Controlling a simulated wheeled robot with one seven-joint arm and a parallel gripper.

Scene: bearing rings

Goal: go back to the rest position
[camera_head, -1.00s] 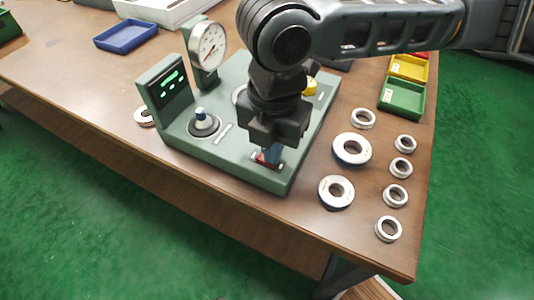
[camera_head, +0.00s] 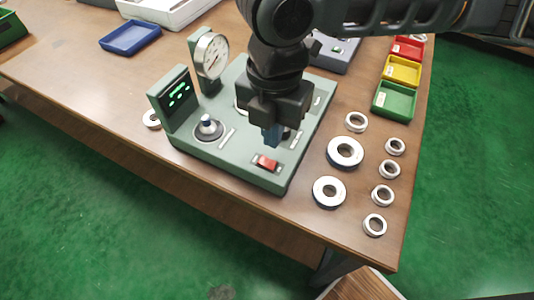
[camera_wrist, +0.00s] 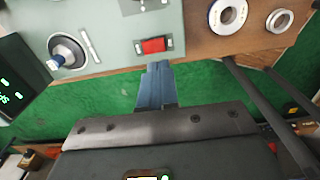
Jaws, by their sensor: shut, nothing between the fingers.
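My gripper (camera_head: 273,137) is shut and empty. In the head view it hangs above the front right part of the green test station (camera_head: 205,147), apart from the red rocker switch (camera_head: 266,163). In the wrist view its blue fingertips (camera_wrist: 157,70) are pressed together, and the red switch (camera_wrist: 154,45) lies just beyond them. The station also carries a dial gauge (camera_head: 211,56), a display with green marks (camera_head: 175,95) and a dark round post with a metal top (camera_head: 208,128). My arm hides part of the station's rear.
Several bearing rings (camera_head: 345,153) lie on the table right of the station, and one (camera_head: 152,119) lies at its left. Green (camera_head: 394,101), yellow (camera_head: 403,71) and red (camera_head: 408,47) bins stand at the right edge. A blue tray (camera_head: 130,36) and a grey device (camera_head: 335,53) stand farther back.

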